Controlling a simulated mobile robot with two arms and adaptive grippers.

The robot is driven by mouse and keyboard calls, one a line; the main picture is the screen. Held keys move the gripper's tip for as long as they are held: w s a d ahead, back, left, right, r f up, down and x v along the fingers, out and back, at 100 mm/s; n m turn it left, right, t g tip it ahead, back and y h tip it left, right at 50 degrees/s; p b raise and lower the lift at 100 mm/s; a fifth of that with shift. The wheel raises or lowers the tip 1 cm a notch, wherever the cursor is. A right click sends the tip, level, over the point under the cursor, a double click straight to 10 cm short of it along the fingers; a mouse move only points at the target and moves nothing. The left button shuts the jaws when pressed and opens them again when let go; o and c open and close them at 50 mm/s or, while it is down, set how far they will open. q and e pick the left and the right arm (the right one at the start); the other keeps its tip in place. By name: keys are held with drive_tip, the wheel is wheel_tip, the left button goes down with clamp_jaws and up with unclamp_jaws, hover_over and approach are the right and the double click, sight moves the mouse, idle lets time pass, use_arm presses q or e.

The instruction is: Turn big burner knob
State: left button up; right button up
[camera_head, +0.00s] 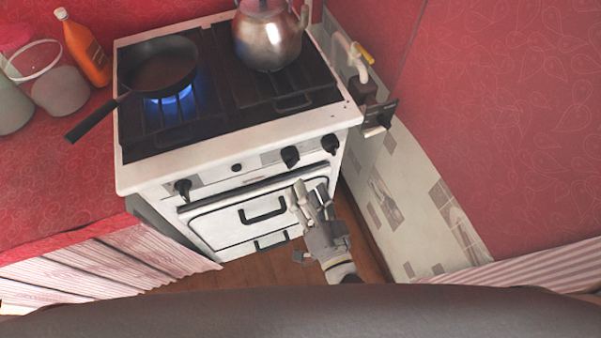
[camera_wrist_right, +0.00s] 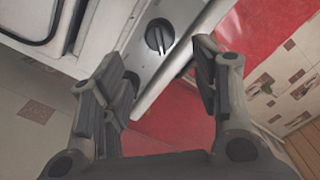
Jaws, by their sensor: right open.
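The white stove (camera_head: 245,137) has several black knobs on its front panel. One is at the left (camera_head: 183,187), and two larger ones sit at the right, the inner knob (camera_head: 290,156) and the outer knob (camera_head: 330,143). No visible label tells which is the big burner knob. My right gripper (camera_head: 311,190) is open and empty in front of the oven door, below the two right knobs. In the right wrist view a black round knob (camera_wrist_right: 160,36) shows ahead, beyond the gap between the open fingers (camera_wrist_right: 155,78). The gripper appears apart from it. My left gripper is not in view.
A black pan (camera_head: 160,65) sits over a blue flame on the left burner. A metal kettle (camera_head: 267,40) stands at the back right. A gas pipe (camera_head: 350,55) and tiled wall bound the right side. An oven handle (camera_head: 262,210) is near my gripper.

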drive_tip(key=v, duration=0.3)
drive_tip(key=shift+s+d, duration=0.1)
drive_tip(key=shift+s, duration=0.15)
idle(0.9)
drive_tip(key=s+d+f+n+g+h, duration=0.1)
drive_tip(key=s+d+f+n+g, duration=0.15)
drive_tip(key=f, duration=0.75)
drive_tip(key=s+d+f+n+g, duration=0.1)
drive_tip(key=s+d+f+g, duration=0.15)
drive_tip(key=f, duration=0.65)
drive_tip(key=s+d+f+n+g+h, duration=0.1)
drive_tip(key=s+d+f+n+g, duration=0.15)
drive_tip(key=f, duration=0.75)
drive_tip(key=s+d+f+n+g+h, duration=0.1)
drive_tip(key=s+d+f+g, duration=0.3)
drive_tip(key=s+f, duration=0.3)
drive_tip(key=s+d+f+g+h, duration=0.2)
drive_tip(key=s+d+f+g, duration=0.2)
drive_tip(key=s+d+f, duration=0.3)
drive_tip(key=s, duration=0.4)
drive_tip(key=shift+n, duration=0.4)
drive_tip(key=shift+s+f, duration=0.1)
drive_tip(key=shift+f, duration=0.05)
